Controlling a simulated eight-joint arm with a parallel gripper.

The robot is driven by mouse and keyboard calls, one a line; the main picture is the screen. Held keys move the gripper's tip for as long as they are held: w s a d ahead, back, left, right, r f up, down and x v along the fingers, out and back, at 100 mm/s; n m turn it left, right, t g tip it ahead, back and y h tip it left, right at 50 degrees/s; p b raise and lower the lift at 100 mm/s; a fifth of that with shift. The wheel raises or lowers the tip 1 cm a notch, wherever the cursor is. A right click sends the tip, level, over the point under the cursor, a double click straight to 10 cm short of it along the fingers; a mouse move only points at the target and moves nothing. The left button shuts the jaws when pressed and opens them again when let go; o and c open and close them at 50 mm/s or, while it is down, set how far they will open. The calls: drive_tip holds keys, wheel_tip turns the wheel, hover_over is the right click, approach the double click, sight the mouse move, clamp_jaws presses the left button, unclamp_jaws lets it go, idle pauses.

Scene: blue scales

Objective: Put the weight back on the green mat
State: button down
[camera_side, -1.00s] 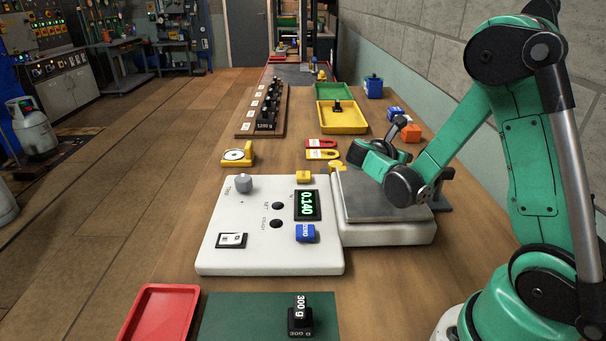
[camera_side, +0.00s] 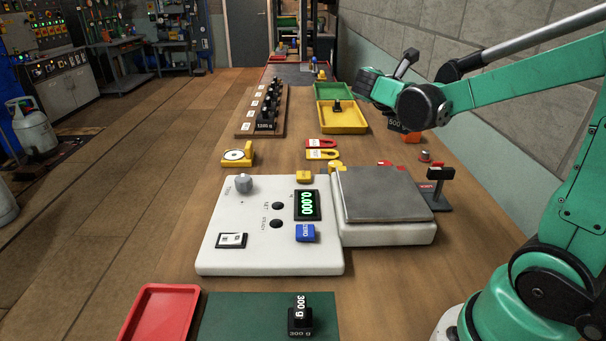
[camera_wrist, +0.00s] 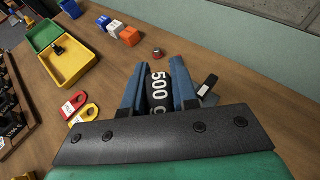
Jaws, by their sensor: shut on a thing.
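My gripper (camera_wrist: 158,68) is shut on a black weight marked 500 (camera_wrist: 160,97), which shows between the two blue fingers in the wrist view. In the side view the weight (camera_side: 396,124) is raised beyond the scale, in front of an orange block; my arm partly hides it. The scale pan (camera_side: 382,194) is bare and the display (camera_side: 307,205) reads 0.000. The green mat (camera_side: 245,318) lies at the near edge. A black 300 g weight (camera_side: 300,318) stands on its right part.
A red tray (camera_side: 160,312) lies left of the mat. The white console (camera_side: 265,245) stands between mat and far objects. Beyond are a yellow tray (camera_side: 342,126), a rack of weights (camera_side: 262,108), red and yellow tags, and a small black stand (camera_side: 437,188) right of the pan.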

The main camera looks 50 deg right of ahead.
wheel_tip(320, 180, up, 8)
drive_tip(key=shift+f, duration=0.2)
drive_tip(key=shift+r, duration=0.35)
drive_tip(key=shift+w+a+r, duration=0.15)
drive_tip(key=shift+w+a, duration=0.05)
drive_tip(key=shift+w, duration=0.05)
drive_tip(key=w+a+f+n+t, duration=0.25)
drive_tip(key=w+a, duration=0.45)
drive_tip(key=a, duration=0.4)
drive_tip(key=s+a+f+n+t+y, duration=0.1)
drive_tip(key=a+f+n+t+y, duration=0.2)
drive_tip(key=a, duration=1.2)
drive_tip(key=s+a+f+n+t+y, duration=0.15)
drive_tip(key=a+n+t, duration=0.25)
drive_tip(key=a, duration=1.2)
drive_tip(key=shift+m+h, duration=0.25)
drive_tip(key=shift+h, duration=0.1)
drive_tip(key=f, duration=1.5)
drive_tip(key=shift+s+f, duration=0.2)
drive_tip(key=shift+f, duration=2.3)
drive_tip(key=shift+f, duration=0.15)
